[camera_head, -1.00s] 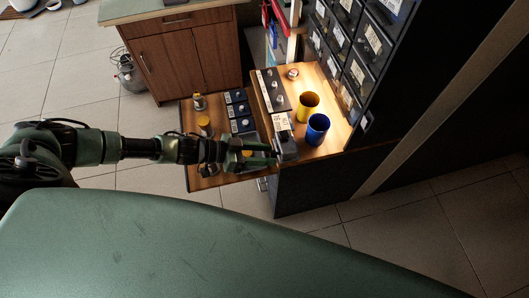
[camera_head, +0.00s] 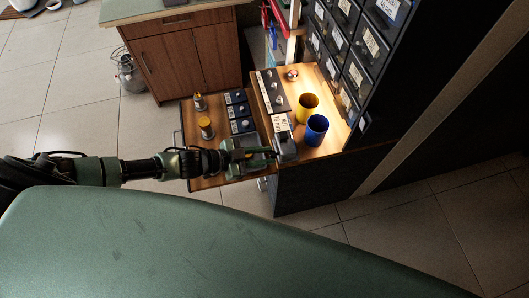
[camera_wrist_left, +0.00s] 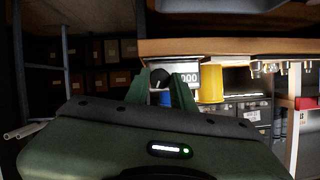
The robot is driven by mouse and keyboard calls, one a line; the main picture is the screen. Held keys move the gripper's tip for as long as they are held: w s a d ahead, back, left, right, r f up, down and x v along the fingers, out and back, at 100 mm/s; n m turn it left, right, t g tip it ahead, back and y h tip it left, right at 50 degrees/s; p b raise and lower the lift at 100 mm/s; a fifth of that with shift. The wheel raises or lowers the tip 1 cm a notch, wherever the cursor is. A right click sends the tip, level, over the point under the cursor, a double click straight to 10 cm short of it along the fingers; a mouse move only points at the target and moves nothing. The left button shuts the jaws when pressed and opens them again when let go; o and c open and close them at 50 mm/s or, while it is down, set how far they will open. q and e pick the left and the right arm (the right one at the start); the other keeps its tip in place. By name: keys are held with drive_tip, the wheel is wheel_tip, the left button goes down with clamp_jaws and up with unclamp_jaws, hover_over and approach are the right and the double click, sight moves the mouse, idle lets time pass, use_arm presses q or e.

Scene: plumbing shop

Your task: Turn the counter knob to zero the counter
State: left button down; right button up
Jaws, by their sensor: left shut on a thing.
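The counter (camera_head: 286,147) is a grey box at the front edge of the wooden bench top, with a white label plate behind it. My left gripper (camera_head: 268,154) reaches it from the left with its fingertips at its near side. In the left wrist view the black round counter knob (camera_wrist_left: 159,78) with a pale pointer mark sits between my green fingers, which are shut on it. Beside it the counter's display (camera_wrist_left: 187,77) shows "000", partly covered by a finger. My right gripper is not in view.
A yellow cup (camera_head: 307,106) and a blue cup (camera_head: 317,130) stand right of the counter. Dark switch boxes (camera_head: 239,112) and brass-coloured fittings (camera_head: 206,127) sit on the lower shelf to the left. A rack of labelled bins (camera_head: 352,60) rises behind.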

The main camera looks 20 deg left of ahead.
use_arm(q)
drive_tip(key=shift+s+d+f+m+t+y+b, duration=0.15)
drive_tip(key=shift+m+t+b, duration=0.7)
drive_tip(key=shift+m, duration=0.6)
drive_tip(key=shift+s+f+m+t+y+b, duration=0.1)
drive_tip(key=shift+m+t+y+b, duration=0.1)
drive_tip(key=shift+m+t+b, duration=0.9)
drive_tip(key=shift+s+d+f+m+t+y+b, duration=0.15)
drive_tip(key=shift+m+t+b, duration=0.4)
drive_tip(key=shift+m, duration=1.2)
drive_tip(key=shift+w+a+r, duration=0.1)
drive_tip(key=c, duration=1.2)
unclamp_jaws()
drive_tip(key=v, duration=0.7)
drive_tip(key=shift+s+a+r, duration=0.1)
drive_tip(key=shift+s+a, duration=0.1)
drive_tip(key=shift+s, duration=0.15)
